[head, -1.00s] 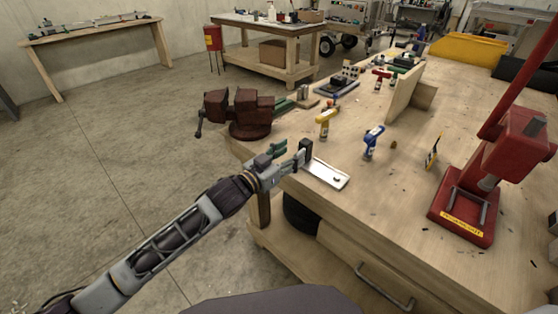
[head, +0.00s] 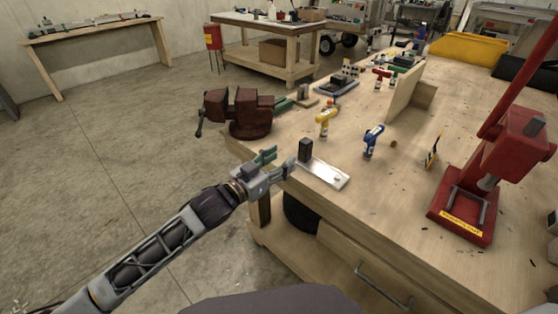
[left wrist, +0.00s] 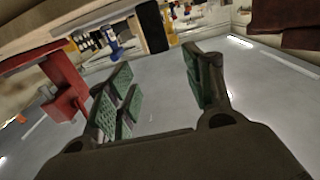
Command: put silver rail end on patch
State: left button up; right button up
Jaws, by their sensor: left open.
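A flat silver piece (head: 327,175) lies on the wooden bench near its front left corner. A dark upright block (head: 305,150) stands at its left end; the block also shows at the top of the left wrist view (left wrist: 152,27). I take the silver piece as the rail end; no separate patch can be made out. My left gripper (head: 280,160) is open and empty, just left of the block and apart from it. Its green-padded fingers (left wrist: 158,85) are spread in the left wrist view. My right gripper is out of view.
A dark red vise (head: 250,115) sits at the bench's left edge. Yellow (head: 325,121) and blue (head: 372,140) clamp-like tools stand behind the silver piece. A red press (head: 465,205) stands at right. The bench between the silver piece and press is mostly clear.

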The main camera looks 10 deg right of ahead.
pick_arm(q)
jog(key=w+a+f+n+t+y, duration=0.1)
jog(key=w+a+f+n+y, duration=0.25)
jog(key=f, duration=0.65)
jog(key=w+a+f+n+y, duration=0.1)
jog(key=w+a+f+y, duration=0.25)
jog(key=a+f, duration=0.45)
jog(key=s+a+f+n+g+y, duration=0.1)
jog(key=a+f, duration=0.3)
jog(key=f, duration=0.5)
jog(key=s+a+f+n+g+y, duration=0.1)
jog(key=s+a+f+y, duration=0.15)
jog(key=f, duration=0.75)
jog(key=s+a+f+g+y, duration=0.1)
jog(key=s+a+f+g, duration=0.1)
jog(key=s+a+f, duration=0.45)
jog(key=s+a+f+g+y, duration=0.1)
jog(key=s+a+f, duration=0.3)
jog(key=s+f, duration=0.55)
jog(key=s+a+f+n+g+y, duration=0.1)
jog(key=s+a+f+g, duration=0.1)
jog(key=s+f, duration=0.5)
jog(key=s+a+f+g, duration=0.2)
jog(key=s+a+f, duration=0.1)
jog(key=s+f, duration=0.5)
jog(key=s, duration=0.3)
jog(key=shift+s+a+f+n+y, duration=0.2)
jog(key=shift+s+a+n+y, duration=0.1)
jog(key=shift+s+n+y, duration=0.05)
